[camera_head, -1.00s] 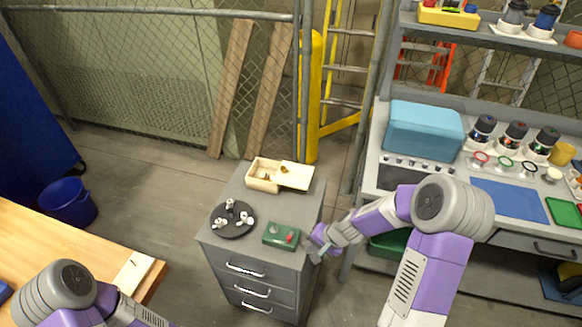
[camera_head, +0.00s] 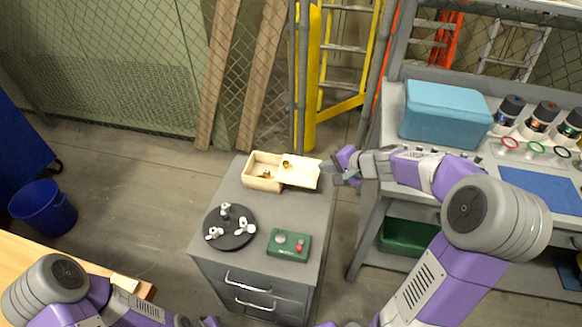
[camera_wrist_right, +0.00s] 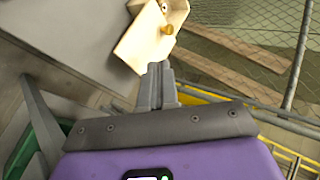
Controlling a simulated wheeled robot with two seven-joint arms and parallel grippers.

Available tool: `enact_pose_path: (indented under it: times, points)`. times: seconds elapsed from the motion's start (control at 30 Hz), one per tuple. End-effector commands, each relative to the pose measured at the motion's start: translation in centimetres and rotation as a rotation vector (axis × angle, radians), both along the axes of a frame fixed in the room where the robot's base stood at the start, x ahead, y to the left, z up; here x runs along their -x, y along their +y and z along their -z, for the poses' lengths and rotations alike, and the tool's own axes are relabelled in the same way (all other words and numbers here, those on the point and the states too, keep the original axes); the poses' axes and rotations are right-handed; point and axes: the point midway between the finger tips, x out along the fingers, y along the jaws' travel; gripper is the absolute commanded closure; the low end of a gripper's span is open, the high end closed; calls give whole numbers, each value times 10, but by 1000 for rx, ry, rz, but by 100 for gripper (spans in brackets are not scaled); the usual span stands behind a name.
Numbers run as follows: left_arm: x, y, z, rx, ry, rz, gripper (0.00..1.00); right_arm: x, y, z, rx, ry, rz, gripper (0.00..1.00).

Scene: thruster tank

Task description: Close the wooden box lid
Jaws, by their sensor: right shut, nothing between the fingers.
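The pale wooden box (camera_head: 248,174) stands at the back of the grey cabinet top, and small things show inside its open left part. Its lid (camera_head: 303,174) is slid out to the right, covering only part of the box, with a brass knob (camera_head: 286,163) near its left end. My right gripper (camera_head: 336,173) is shut and empty just right of the lid's outer end. In the right wrist view its fingertips (camera_wrist_right: 157,72) are close to the lid (camera_wrist_right: 146,44); I cannot tell if they touch. My left gripper is at most partly visible at the bottom edge.
On the cabinet, a round black tray (camera_head: 230,241) with white parts and a green box with a red button (camera_head: 289,245) stand in front of the wooden box. A workbench with a blue case (camera_head: 440,115) is on the right. A fence stands behind.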

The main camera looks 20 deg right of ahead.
Motion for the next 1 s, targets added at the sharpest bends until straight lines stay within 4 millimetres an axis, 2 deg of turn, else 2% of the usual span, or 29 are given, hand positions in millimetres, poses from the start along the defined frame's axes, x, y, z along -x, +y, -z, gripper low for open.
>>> enact_pose_path:
  times: [0.03,0.27,0.73,0.83,1.0]
  points:
    - [0,0,10,0,0,0,57,0,0,9,0,0,0,100]
    - [0,0,15,0,0,0,57,-8,4,20,-1,0,-3,100]
    - [0,0,31,0,0,0,57,-73,37,79,-2,2,-3,100]
    - [0,0,26,0,0,0,57,-88,44,78,0,0,-4,100]
    - [0,0,24,0,0,0,57,-102,50,82,1,0,-2,100]
